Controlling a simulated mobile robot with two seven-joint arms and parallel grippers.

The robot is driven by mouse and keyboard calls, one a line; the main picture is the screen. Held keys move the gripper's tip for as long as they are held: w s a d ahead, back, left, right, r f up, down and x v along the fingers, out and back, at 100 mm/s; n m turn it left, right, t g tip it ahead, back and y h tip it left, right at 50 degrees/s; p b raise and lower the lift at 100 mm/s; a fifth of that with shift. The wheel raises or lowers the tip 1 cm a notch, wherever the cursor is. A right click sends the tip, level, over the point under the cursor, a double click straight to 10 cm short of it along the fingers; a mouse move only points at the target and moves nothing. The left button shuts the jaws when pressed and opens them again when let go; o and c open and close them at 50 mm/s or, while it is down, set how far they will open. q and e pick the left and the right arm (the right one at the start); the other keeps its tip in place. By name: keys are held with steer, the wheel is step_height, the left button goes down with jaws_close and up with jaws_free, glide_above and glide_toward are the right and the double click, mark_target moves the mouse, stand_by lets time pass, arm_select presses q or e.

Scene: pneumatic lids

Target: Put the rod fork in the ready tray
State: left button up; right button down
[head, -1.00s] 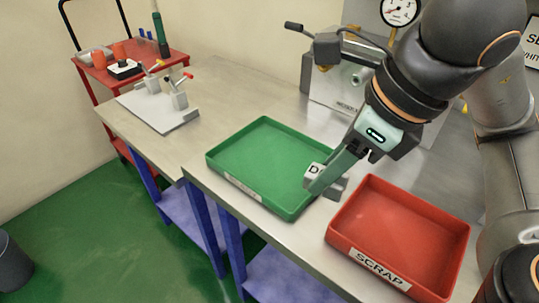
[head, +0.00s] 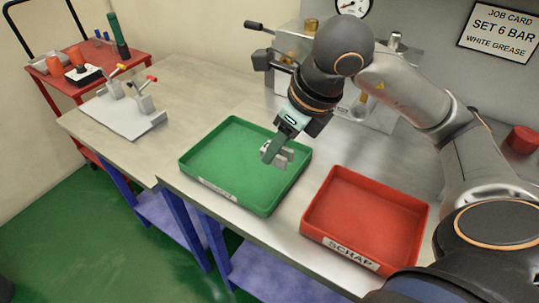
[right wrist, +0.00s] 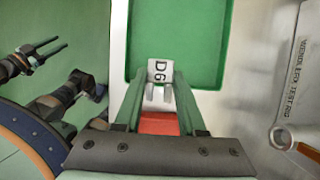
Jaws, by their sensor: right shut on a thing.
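The rod fork (head: 284,153) is a small grey metal piece with a white tag reading D6 in the right wrist view (right wrist: 160,71). My right gripper (head: 270,154) is shut on it. It holds the fork over the right part of the green tray (head: 215,138), whose front label is too small to read in the head view. The tray floor below looks empty. My left gripper (right wrist: 52,46) shows only at the left of the right wrist view, empty over the green floor, with a gap between its fingers.
The red tray (head: 375,179) marked SCRAP is empty, to the right of the green one. A test rig (head: 375,110) with a gauge stands behind. A grey fixture plate (head: 122,117) lies at the bench's left end. A red trolley (head: 45,92) stands beyond it.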

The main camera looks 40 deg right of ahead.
steer(key=w+f, duration=0.1)
steer(key=w+d+f, duration=0.1)
steer(key=f, duration=0.1)
steer(key=w+f, duration=0.2)
steer(key=shift+w+d+f, duration=0.1)
steer(key=shift+d+f, duration=0.05)
steer(key=shift+d, duration=0.1)
steer(key=shift+w+d+f+b, duration=0.1)
steer(key=shift+w+f+b, duration=0.05)
steer(key=shift+f, duration=0.8)
steer(key=shift+w+f+b, duration=0.15)
steer(key=shift+f, duration=0.75)
steer(key=shift+f, duration=0.2)
steer(key=c, duration=0.5)
jaws_free()
steer(key=shift+r, duration=0.1)
steer(key=shift+r, duration=0.25)
steer(key=v, duration=1.1)
steer(key=shift+s+r+p, duration=0.3)
steer(key=shift+p, duration=0.15)
steer(key=shift+d, duration=0.1)
